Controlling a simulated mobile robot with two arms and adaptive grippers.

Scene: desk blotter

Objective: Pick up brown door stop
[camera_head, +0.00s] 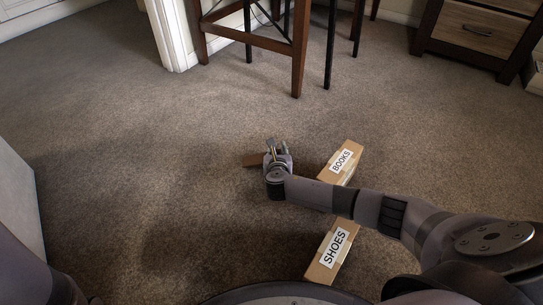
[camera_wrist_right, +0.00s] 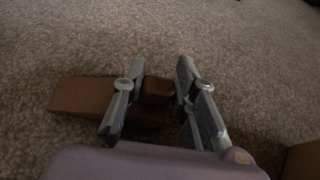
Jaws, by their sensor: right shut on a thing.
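The brown door stop (camera_head: 254,160) is on the carpet near the middle of the head view, with only its left part showing beside my right gripper (camera_head: 277,149). In the right wrist view the door stop (camera_wrist_right: 80,95) is a brown wedge that runs from the left to between the fingers of my right gripper (camera_wrist_right: 160,78). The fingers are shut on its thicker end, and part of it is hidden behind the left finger. I cannot tell whether it touches the carpet. My left gripper is not in view.
Cardboard boxes marked BOOKS (camera_head: 345,158) and SHOES (camera_head: 327,266) lie under and beside my right arm. A wooden stool (camera_head: 299,55) and a drawer cabinet (camera_head: 478,30) stand at the back. The carpet left of the gripper is clear.

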